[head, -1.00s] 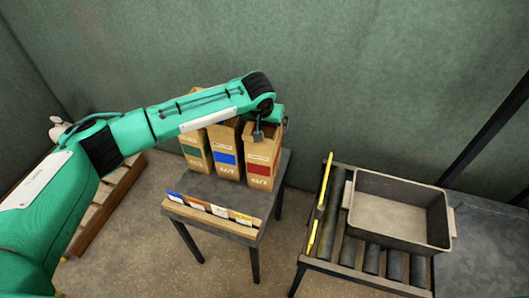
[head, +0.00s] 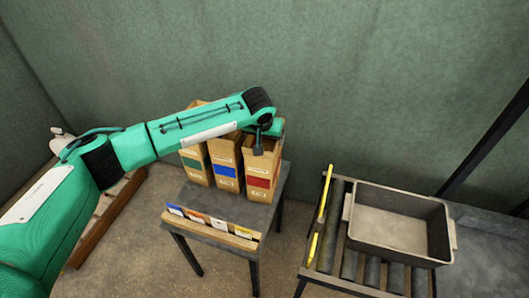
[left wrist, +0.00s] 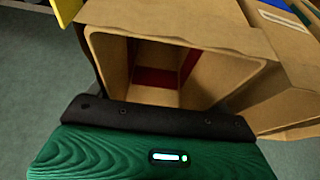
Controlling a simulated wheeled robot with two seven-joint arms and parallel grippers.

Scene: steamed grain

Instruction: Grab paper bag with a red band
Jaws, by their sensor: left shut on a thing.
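The paper bag with a red band (head: 258,183) stands upright at the right end of a row of three bags on a small dark table (head: 205,205). My left gripper (head: 259,150) reaches over from the left and is shut on the upper edge of this bag. In the left wrist view, the bag's open top (left wrist: 225,75) fills the middle, with red showing inside. The fingertips are largely hidden there. In the head view my arm covers part of the bags' tops. My right gripper is not in view.
A blue-banded bag (head: 227,172) stands close beside it, then a green-banded bag (head: 194,163). A label strip (head: 210,228) runs along the table's front. To the right, a grey bin (head: 445,240) sits on a roller conveyor (head: 323,262) with a yellow rail (head: 319,220). A floor gap separates table and conveyor.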

